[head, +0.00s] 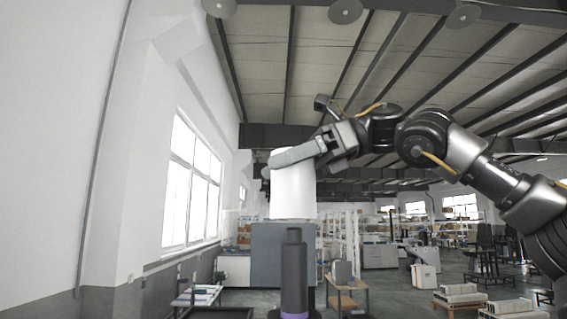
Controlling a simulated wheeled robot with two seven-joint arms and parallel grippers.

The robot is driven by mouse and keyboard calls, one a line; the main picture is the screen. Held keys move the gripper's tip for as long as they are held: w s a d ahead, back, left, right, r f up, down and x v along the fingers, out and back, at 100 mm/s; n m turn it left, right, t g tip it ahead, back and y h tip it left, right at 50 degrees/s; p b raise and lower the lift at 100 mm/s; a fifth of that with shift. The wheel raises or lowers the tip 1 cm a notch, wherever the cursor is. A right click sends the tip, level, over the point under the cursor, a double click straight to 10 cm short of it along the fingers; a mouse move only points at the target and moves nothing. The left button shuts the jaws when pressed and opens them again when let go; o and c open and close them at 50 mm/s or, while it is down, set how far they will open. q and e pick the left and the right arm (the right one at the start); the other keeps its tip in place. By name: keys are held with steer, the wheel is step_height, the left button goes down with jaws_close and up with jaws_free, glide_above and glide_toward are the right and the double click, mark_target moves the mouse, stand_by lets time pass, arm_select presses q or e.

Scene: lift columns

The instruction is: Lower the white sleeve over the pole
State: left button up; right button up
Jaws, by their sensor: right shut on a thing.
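The white sleeve (293,192) is upright near the middle of the head view. My right gripper (290,157) reaches in from the right and is shut on the upper part of the sleeve; its fingers cover some of the top edge. The dark pole (294,268) stands upright below, with a purple band (294,316) at its foot. In the picture the sleeve's lower edge is a little above the pole's top, roughly in line with it. How they line up in depth I cannot tell. My left gripper is not in view.
A grey cabinet-like block (264,254) shows behind the pole. A small wooden table (346,288) stands to the right of it, and a low table (197,297) to the left. Shelves and boxes fill the hall further back. The air around the sleeve looks clear.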

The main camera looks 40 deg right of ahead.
mark_target(284, 252)
steer(key=shift+d+f+b, duration=0.1)
steer(key=shift+f+b, duration=4.45)
steer(key=shift+f, duration=1.85)
steer(key=o, duration=1.2)
steer(key=shift+c, duration=0.2)
steer(key=shift+s+d+r, duration=0.1)
steer(key=shift+s+d, duration=0.1)
steer(key=shift+d, duration=0.15)
steer(key=b+v, duration=0.1)
steer(key=v, duration=0.9)
steer(key=shift+b, duration=0.3)
steer(key=shift+s, duration=0.1)
